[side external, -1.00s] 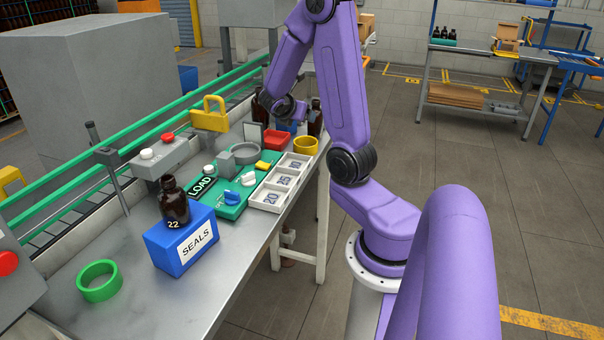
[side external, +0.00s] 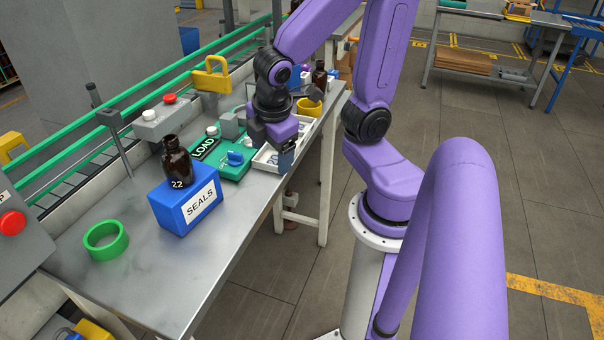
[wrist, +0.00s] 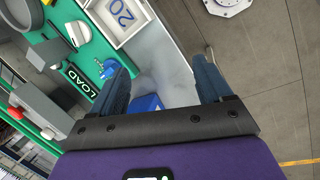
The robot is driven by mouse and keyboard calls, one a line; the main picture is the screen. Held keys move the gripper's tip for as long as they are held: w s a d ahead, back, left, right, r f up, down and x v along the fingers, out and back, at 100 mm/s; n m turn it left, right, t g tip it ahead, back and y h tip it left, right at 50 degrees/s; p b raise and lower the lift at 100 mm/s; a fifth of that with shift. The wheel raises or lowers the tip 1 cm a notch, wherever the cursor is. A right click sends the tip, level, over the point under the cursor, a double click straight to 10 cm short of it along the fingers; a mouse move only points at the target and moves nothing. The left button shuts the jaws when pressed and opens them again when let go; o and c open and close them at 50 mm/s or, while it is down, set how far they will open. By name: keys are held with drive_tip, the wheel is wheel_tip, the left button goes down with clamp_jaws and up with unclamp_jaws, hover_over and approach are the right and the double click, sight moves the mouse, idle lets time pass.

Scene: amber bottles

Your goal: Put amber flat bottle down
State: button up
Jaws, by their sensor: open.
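An amber bottle marked 22 (side external: 177,163) stands upright on a blue box labelled SEALS (side external: 187,208). A second amber bottle (side external: 319,77) stands at the back of the table, partly hidden; I cannot tell which of the two is the flat one. My gripper (side external: 286,160) is open and points down over the near end of the white numbered tray (side external: 262,161), to the right of the SEALS box. In the wrist view, nothing is between the fingers of my gripper (wrist: 161,70). Part of the blue box (wrist: 147,103) shows beyond them; no bottle shows there.
A green LOAD board (side external: 232,172) with a blue knob lies left of the tray. A green ring (side external: 105,240) lies at the table's front left. A yellow ring (side external: 309,106) is behind my gripper. The metal table (side external: 160,275) is bare in front of the SEALS box.

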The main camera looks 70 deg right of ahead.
drive_tip(key=s+a+g+y, duration=0.1)
drive_tip(key=s+a+y, duration=0.1)
drive_tip(key=s+a, duration=0.4)
drive_tip(key=s, duration=0.3)
drive_tip(key=shift+r+g+y, duration=0.3)
drive_tip(key=shift+r+g, duration=0.1)
drive_tip(key=shift+w, duration=0.1)
idle(0.4)
